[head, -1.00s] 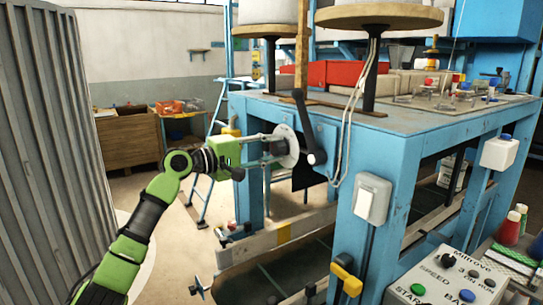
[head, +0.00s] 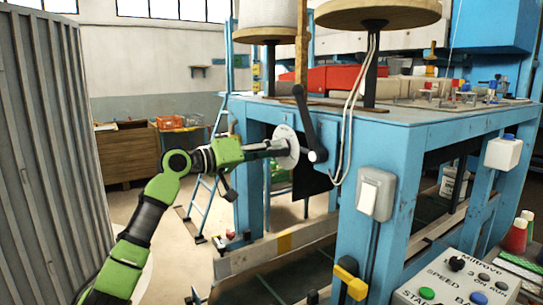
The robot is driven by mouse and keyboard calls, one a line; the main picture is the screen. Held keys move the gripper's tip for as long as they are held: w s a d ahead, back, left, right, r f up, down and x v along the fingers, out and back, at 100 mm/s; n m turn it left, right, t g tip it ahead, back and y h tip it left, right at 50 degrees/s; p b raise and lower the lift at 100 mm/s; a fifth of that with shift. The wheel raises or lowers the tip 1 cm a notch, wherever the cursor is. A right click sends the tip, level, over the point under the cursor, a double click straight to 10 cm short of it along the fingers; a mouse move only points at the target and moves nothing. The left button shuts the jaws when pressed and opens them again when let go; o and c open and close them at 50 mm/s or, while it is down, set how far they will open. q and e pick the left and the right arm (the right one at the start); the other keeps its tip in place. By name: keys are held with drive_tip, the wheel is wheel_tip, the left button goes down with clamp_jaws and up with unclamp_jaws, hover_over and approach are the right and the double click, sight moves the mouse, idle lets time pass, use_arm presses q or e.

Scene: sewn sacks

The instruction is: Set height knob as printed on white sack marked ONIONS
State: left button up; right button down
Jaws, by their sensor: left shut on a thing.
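A round pale grey dial plate (head: 288,140) is mounted on the left side of the blue machine frame, beside a black crank lever. My left gripper (head: 272,149), on a green and black arm, reaches it from the left with its fingers closed together at the plate's face. It is shut on what seems to be the height knob at the plate's centre; the fingers hide the knob. Marks on the dial cannot be read. No white sack marked ONIONS can be made out. My right gripper is not in view.
The black crank lever (head: 307,120) hangs just right of the dial. The blue machine table (head: 400,122) carries spool stands and cables. A grey control box (head: 455,285) is at the lower right. A grey corrugated panel (head: 45,150) stands on the left.

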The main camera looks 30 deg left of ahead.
use_arm(q)
drive_tip(key=shift+f+m+b, duration=0.2)
drive_tip(key=shift+m+b, duration=0.25)
drive_tip(key=shift+m, duration=0.75)
drive_tip(key=o, duration=1.1)
drive_tip(key=shift+r, duration=0.1)
drive_tip(key=v, duration=1.2)
